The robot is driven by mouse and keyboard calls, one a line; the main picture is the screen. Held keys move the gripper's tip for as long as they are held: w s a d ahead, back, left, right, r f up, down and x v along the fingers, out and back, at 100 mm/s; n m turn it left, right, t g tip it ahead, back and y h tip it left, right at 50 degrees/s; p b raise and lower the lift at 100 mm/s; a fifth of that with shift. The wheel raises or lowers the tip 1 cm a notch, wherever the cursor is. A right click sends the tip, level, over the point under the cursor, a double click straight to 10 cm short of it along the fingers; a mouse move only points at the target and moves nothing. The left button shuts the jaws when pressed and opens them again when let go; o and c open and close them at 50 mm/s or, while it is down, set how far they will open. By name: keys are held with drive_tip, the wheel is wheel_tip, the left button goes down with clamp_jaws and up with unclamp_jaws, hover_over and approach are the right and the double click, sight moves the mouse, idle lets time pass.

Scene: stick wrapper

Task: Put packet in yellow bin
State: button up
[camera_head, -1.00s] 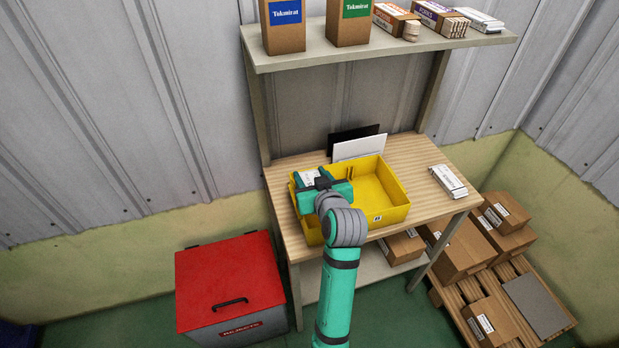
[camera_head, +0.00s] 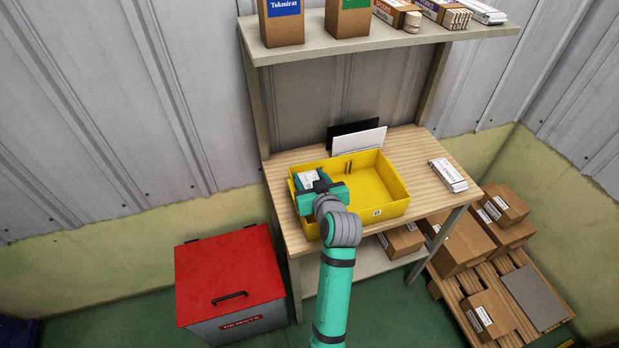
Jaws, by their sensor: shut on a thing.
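The yellow bin (camera_head: 394,184) sits on the wooden table. My gripper (camera_head: 312,183) is over the left part of the bin, shut on a white packet (camera_head: 308,178) with dark print. Only part of the packet shows beyond my gripper, within the outline of the bin's left side. My gripper hides the rest of the packet and much of that corner. I cannot tell whether the packet touches the bin floor. Another white packet (camera_head: 447,175) lies on the table to the right of the bin.
A white panel (camera_head: 358,141) and a black panel stand behind the bin. A shelf (camera_head: 400,44) with boxes hangs above. A red-lidded box (camera_head: 228,268) stands on the floor at left. Cartons (camera_head: 463,250) lie on a pallet at right.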

drive_tip(key=shift+s+f, duration=0.15)
drive_tip(key=shift+f, duration=0.85)
drive_tip(key=o, duration=1)
drive_tip(key=shift+o, duration=0.2)
drive_tip(key=shift+r, duration=0.6)
drive_tip(key=v, duration=1.2)
drive_tip(key=shift+r, duration=0.4)
